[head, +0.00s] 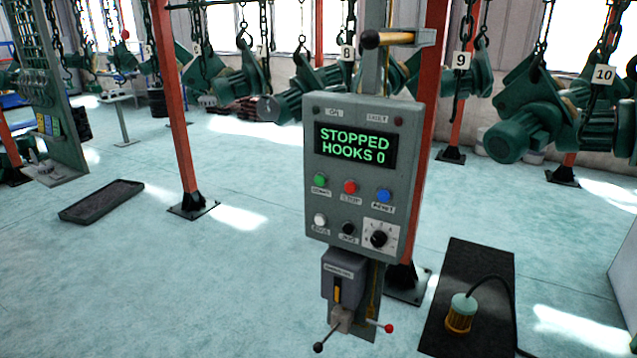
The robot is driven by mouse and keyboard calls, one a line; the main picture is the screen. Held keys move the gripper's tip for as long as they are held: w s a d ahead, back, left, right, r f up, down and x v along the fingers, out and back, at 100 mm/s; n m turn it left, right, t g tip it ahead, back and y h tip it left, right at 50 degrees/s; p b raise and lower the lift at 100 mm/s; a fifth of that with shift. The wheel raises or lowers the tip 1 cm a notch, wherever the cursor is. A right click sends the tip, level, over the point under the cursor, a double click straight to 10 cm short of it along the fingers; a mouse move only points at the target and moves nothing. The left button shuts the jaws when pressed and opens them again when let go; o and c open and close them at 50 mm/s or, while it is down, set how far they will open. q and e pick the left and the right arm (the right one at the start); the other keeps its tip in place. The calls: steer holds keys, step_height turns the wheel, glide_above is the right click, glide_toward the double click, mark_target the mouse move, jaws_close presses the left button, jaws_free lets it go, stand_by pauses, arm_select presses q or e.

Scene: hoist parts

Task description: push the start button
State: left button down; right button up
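A grey control box (362,175) stands on a post near the middle of the head view. Its screen (355,146) reads "STOPPED HOOKS 0" in green letters. Below the screen are a green button (320,180) at the left, a red button (350,187) in the middle and a blue button (384,195) at the right. The small labels under them are blurred; the green one's cannot be read for sure. A white button (320,219), a black button (348,228) and a black rotary knob (379,239) form the lower row. Neither of my grippers is in view.
A smaller grey box with a yellow-marked lever (338,290) and ball-ended handles sits below the panel. A black mat (470,262) with a corded yellow-and-teal device (460,313) lies at right. Green machine parts hang from chains behind. Open floor lies to the left.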

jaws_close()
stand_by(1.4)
